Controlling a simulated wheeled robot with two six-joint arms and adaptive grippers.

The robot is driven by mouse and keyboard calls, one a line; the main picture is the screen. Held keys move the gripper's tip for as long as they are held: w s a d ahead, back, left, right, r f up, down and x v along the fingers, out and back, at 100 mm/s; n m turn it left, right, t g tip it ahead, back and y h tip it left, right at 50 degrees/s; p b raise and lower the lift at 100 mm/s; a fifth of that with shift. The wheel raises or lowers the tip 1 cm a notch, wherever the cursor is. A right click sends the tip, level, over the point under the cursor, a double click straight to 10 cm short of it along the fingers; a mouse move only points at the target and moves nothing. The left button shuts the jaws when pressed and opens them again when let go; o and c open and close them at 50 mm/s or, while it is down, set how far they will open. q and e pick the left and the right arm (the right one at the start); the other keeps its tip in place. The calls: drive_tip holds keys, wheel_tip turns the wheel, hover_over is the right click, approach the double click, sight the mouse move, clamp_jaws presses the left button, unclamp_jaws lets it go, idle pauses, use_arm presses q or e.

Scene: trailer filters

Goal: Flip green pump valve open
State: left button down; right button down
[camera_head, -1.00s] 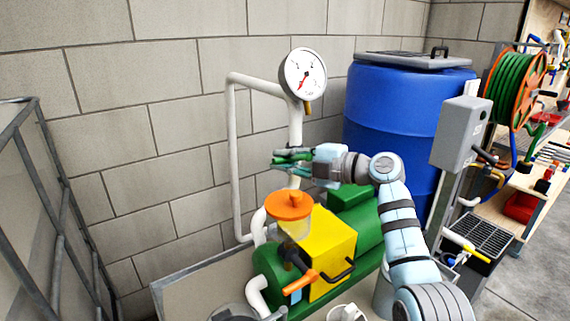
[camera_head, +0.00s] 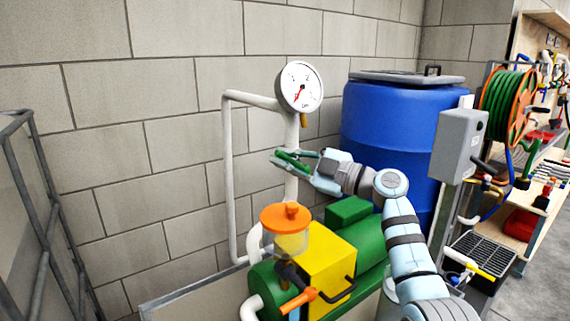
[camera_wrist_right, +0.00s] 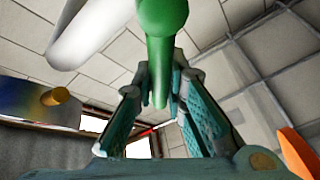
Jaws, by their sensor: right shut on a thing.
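The green valve handle (camera_head: 291,160) is on the upright white pipe below the round gauge. My right gripper (camera_head: 284,160) is shut on this handle, with its fingers pointing left in the head view. In the right wrist view the green handle (camera_wrist_right: 160,45) comes down from the top between the two teal fingers (camera_wrist_right: 160,92). The gripper hides part of the handle and its joint with the pipe. The yellow and green pump (camera_head: 328,262) stands below. My left gripper is not in view.
The pressure gauge (camera_head: 300,87) is just above my gripper. The orange-capped clear bowl (camera_head: 287,230) and an orange-handled valve (camera_head: 298,301) are below. A blue barrel (camera_head: 390,125) stands close behind my right arm. A grey metal frame (camera_head: 35,190) is at the left.

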idle(0.3)
drive_tip(key=c, duration=1.6)
unclamp_jaws()
drive_tip(key=v, duration=1.2)
